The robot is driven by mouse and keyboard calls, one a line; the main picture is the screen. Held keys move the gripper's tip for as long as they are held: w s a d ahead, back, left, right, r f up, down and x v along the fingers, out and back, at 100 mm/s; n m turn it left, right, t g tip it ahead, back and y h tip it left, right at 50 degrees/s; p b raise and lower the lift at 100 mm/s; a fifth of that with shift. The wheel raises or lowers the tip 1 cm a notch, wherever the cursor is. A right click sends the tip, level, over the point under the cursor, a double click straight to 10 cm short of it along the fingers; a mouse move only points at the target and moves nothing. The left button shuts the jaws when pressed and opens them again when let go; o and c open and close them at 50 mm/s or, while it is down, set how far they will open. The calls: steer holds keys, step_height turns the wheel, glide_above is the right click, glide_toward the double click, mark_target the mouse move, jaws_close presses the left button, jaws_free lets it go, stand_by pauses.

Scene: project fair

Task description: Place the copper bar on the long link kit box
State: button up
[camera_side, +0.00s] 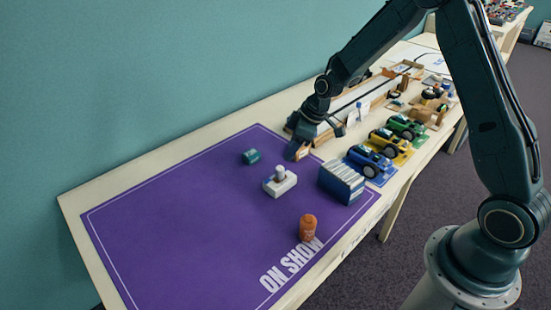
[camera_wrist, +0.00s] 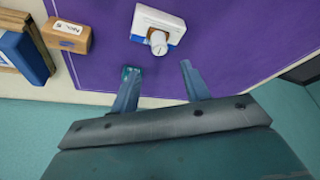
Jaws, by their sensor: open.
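A copper-orange upright piece (camera_side: 307,228) stands near the front edge of the purple mat; I cannot tell surely that it is the copper bar. A small tan box (camera_wrist: 67,35) with a label is at the wrist view's upper left. I cannot read which box is the long link kit. My gripper (camera_side: 314,143) is above the mat's far right corner, open and empty; its spread fingers (camera_wrist: 158,82) show in the wrist view.
A small teal object (camera_side: 251,156) lies on the purple mat (camera_side: 170,230). A blue-and-white box (camera_side: 341,183) stands at the mat's right edge. Blue (camera_side: 370,160), yellow (camera_side: 390,142) and green (camera_side: 406,127) model cars are beyond it. The mat's left half is clear.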

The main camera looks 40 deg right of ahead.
steer(key=shift+v, duration=1.15)
steer(key=s+a+r+m+h, duration=0.2)
steer(key=s+a+r+m, duration=0.1)
steer(key=s+r, duration=1.2)
steer(key=s+r+m+t, duration=0.1)
steer(key=s+r+m, duration=0.2)
steer(key=s, duration=1.2)
step_height(320, 180, up, 3)
steer(key=shift+s+a+r+m+t+h, duration=0.2)
steer(key=shift+s+m+t+h, duration=0.1)
steer(key=shift+m+t, duration=0.1)
